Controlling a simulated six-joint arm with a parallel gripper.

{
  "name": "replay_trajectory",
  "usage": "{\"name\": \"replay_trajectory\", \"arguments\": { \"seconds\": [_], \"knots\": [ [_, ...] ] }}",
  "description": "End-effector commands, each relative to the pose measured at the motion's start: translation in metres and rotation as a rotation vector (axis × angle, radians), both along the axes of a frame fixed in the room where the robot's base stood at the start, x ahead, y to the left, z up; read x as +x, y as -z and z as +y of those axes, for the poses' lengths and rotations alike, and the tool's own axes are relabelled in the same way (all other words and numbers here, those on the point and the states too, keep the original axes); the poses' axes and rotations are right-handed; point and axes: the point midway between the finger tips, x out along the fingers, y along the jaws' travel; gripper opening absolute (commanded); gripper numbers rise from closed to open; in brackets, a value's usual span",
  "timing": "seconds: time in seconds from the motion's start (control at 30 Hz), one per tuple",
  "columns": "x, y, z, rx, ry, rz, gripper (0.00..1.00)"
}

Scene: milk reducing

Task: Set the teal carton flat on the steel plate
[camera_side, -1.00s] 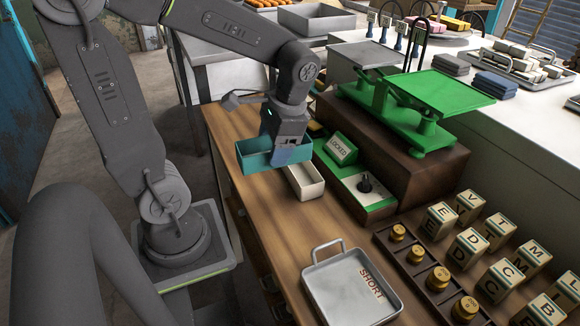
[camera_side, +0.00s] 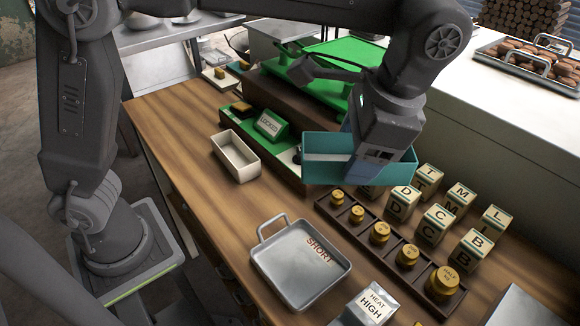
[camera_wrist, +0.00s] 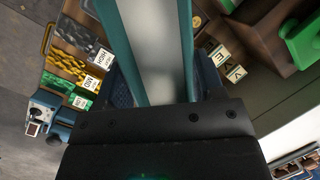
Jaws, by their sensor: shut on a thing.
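The teal carton (camera_side: 325,174) is a long, open-topped box, held in the air at roughly level tilt near the green-topped base. My gripper (camera_side: 366,160) is shut on its right part in the side view. In the wrist view the teal carton (camera_wrist: 118,45) fills the upper middle, with a pale grey inside, between my blue fingers. A square steel plate (camera_side: 290,285) with raised edges, a loop handle and the word SHORT lies on the wooden counter, in front of and below the carton to the left. Its surface looks empty.
A cream open box (camera_side: 237,160) stands on the counter. A dark rack (camera_side: 403,282) of brass weights and several lettered blocks (camera_side: 438,223) stand below and right of the carton. A green scale (camera_side: 345,55) is behind my arm. A HEAT HIGH block (camera_side: 370,303) stands near the plate.

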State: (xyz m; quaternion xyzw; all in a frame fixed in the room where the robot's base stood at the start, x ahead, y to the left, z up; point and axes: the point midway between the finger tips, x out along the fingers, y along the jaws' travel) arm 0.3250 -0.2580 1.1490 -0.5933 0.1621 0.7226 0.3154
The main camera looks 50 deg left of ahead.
Motion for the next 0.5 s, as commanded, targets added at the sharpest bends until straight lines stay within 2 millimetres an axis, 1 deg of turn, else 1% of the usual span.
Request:
{"name": "replay_trajectory", "arguments": {
  "seconds": [0.03, 0.1, 0.17, 0.23, 0.27, 0.37, 0.4, 0.47, 0.5],
  "knots": [
    [-0.002, 0.000, -0.007, 0.000, 0.013, 0.000, 0.37],
    [-0.002, -0.001, -0.008, 0.000, 0.013, 0.000, 0.37],
    [0.000, -0.001, 0.000, -0.001, -0.001, 0.001, 0.37],
    [0.004, 0.000, 0.018, -0.003, -0.035, 0.002, 0.36],
    [0.006, 0.001, 0.028, -0.003, -0.055, 0.003, 0.36],
    [0.011, 0.006, 0.073, -0.009, -0.136, 0.007, 0.36],
    [0.011, 0.009, 0.094, -0.011, -0.176, 0.009, 0.36],
    [0.008, 0.014, 0.125, -0.015, -0.236, 0.012, 0.36],
    [0.004, 0.018, 0.146, -0.019, -0.276, 0.012, 0.36]
  ]
}}
